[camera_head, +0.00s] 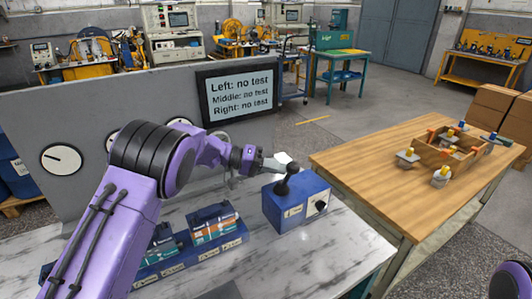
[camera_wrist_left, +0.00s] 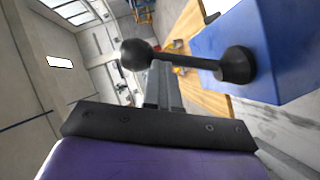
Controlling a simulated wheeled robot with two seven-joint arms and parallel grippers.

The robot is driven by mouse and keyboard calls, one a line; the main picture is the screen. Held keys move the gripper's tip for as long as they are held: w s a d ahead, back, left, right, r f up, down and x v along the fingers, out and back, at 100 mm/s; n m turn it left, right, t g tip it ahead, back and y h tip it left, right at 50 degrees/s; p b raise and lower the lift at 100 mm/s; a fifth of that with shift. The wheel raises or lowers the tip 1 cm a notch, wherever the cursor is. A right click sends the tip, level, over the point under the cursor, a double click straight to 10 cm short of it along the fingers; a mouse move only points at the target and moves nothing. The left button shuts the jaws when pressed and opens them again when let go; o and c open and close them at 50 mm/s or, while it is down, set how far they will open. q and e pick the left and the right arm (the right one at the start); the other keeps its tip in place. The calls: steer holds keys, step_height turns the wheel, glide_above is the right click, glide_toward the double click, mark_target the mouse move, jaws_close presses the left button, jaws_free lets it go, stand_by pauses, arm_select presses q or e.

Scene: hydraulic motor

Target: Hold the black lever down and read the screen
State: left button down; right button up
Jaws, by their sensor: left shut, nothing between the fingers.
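The black lever (camera_head: 291,171) has a ball knob and stands on a blue box (camera_head: 296,207) on the marble-topped bench. My left gripper (camera_head: 281,165) is at the knob, its fingers shut with nothing between them. In the left wrist view, the closed fingertips (camera_wrist_left: 160,68) are close beside the lever's ball (camera_wrist_left: 135,55) and shaft; I cannot tell whether they touch. The screen (camera_head: 240,91) reads "Left: no test", "Middle: no test", "Right: no test". My right gripper is not in view.
Motor-like units (camera_head: 214,225) sit in a blue holder left of the box. A grey panel with dials (camera_head: 61,159) stands behind. A wooden table (camera_head: 381,172) at right holds a wooden tray (camera_head: 447,163) and several small parts. The bench front is clear.

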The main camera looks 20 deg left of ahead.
arm_select(q)
steer(key=shift+s+d+m+p, duration=0.25)
steer(key=shift+d+m+p, duration=0.1)
steer(key=shift+p, duration=0.1)
steer(key=shift+f, duration=0.1)
stand_by(2.4)
steer(key=shift+y, duration=0.3)
steer(key=w+v, duration=0.2)
steer(key=v, duration=1.1)
steer(key=shift+w+a+r, duration=0.35)
steer(key=shift+w, duration=0.05)
